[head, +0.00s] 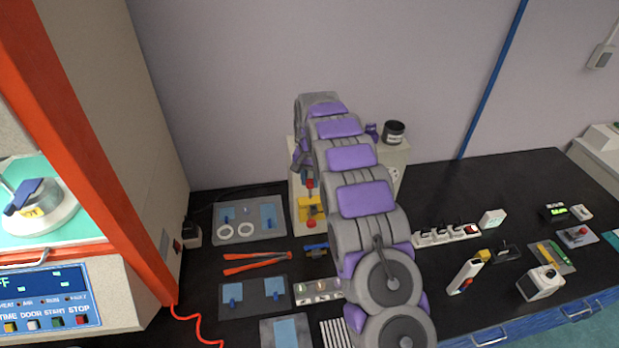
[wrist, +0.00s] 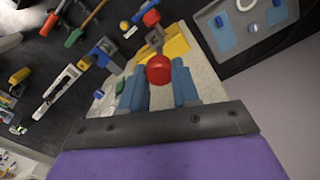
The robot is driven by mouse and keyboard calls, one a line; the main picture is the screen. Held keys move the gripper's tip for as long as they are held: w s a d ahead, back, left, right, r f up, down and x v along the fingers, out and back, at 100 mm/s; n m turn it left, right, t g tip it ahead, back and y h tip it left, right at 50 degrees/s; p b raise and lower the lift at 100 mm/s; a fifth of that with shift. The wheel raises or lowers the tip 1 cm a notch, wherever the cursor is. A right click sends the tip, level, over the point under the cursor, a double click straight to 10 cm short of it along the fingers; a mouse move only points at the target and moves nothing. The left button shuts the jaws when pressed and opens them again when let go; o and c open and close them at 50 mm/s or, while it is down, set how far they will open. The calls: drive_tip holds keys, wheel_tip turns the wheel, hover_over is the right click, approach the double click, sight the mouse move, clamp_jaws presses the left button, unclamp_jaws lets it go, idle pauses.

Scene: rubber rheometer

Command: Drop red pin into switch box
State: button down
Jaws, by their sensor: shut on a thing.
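In the wrist view my gripper (wrist: 159,76) has two blue fingers, shut on a red pin whose round red head (wrist: 159,69) shows between them. Its lower part is hidden. A yellow block (wrist: 176,45) lies just beyond the fingers, on a pale box surface (wrist: 205,76) that seems to be the switch box. A second red knob (wrist: 151,18) on a grey metal piece stands past the pin. In the head view the yellow block (head: 309,209) shows on the pale box (head: 296,212), with red just above it. My arm hides most of the gripper and box there.
A grey tray with blue pads and white rings (head: 250,219) lies left of the box. Red-orange tongs (head: 257,262) lie in front of it. A black jar (head: 393,132) stands at the back. A white power strip (head: 446,234) lies to the right. The back-right tabletop is clear.

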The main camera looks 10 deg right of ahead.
sight(311, 188)
drive_tip(key=shift+d, duration=0.45)
wheel_tip(311, 188, down, 4)
drive_tip(key=shift+d+r+b, duration=0.1)
drive_tip(key=shift+d+b, duration=0.05)
drive_tip(key=shift+b, duration=0.2)
drive_tip(key=shift+a+f, duration=0.25)
drive_tip(key=shift+a, duration=0.15)
drive_tip(key=shift+d, duration=0.85)
drive_tip(key=shift+a, duration=0.95)
drive_tip(key=shift+d, duration=0.75)
